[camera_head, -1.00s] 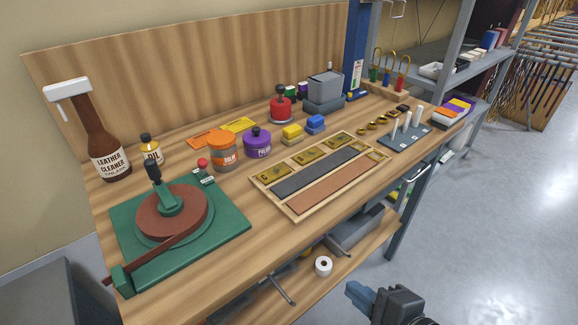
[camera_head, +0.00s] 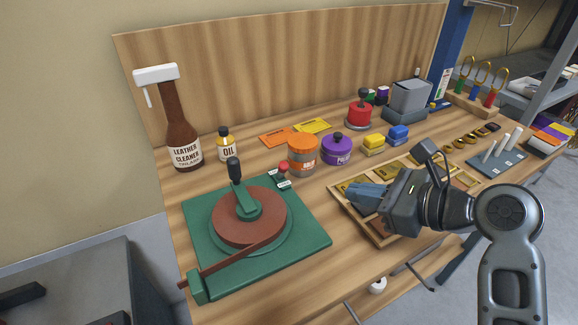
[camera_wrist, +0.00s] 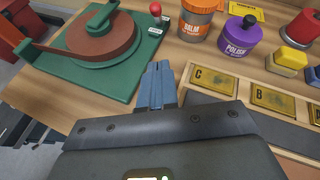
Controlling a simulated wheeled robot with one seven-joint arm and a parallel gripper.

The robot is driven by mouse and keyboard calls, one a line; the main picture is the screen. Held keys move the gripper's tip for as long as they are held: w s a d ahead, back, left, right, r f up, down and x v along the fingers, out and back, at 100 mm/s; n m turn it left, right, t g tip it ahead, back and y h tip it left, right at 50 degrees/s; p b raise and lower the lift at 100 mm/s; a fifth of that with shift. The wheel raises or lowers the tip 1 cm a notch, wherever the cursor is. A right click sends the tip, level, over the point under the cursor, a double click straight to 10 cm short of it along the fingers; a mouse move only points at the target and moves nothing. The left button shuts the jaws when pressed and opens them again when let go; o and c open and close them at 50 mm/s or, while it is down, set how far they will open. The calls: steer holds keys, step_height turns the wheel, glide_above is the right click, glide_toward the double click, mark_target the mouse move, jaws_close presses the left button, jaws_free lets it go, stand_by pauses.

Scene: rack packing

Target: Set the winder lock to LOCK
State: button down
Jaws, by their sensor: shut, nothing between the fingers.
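The winder is a green base (camera_head: 312,262) with a brown-red disc (camera_head: 226,218) and a dark-knobbed crank (camera_head: 235,172). At its far right corner a small labelled lock plate carries a red-knobbed lever (camera_head: 283,168); the lever also shows in the wrist view (camera_wrist: 155,9). The knob stands near the plate's far end; the lettering is too small to read. My gripper (camera_head: 354,193) is shut and empty, above the wooden tray to the right of the winder. In the wrist view its blue fingers (camera_wrist: 157,80) point toward the winder's right side, apart from the lever.
An orange balm jar (camera_head: 302,157) and a purple polish jar (camera_head: 336,150) stand close right of the lever. An oil bottle (camera_head: 227,146) and a leather cleaner bottle (camera_head: 180,130) stand behind the winder. The wooden tray (camera_head: 375,238) lies under my gripper.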

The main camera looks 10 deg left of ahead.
mark_target(282, 171)
steer(key=shift+a, duration=0.1)
steer(key=x, duration=1)
steer(key=shift+w+a+r, duration=0.15)
steer(key=shift+a, duration=0.05)
steer(key=shift+w+a+r+p, duration=0.2)
steer(key=shift+w+a+p, duration=0.05)
steer(key=shift+a, duration=0.2)
steer(key=shift+w+a+r+p, duration=0.2)
steer(key=shift+a+r+p, duration=0.05)
steer(key=shift+a, duration=0.2)
steer(key=shift+w+a+r, duration=0.15)
steer(key=shift+w+a, duration=0.15)
steer(key=shift+a, duration=0.2)
steer(key=shift+w+r, duration=0.1)
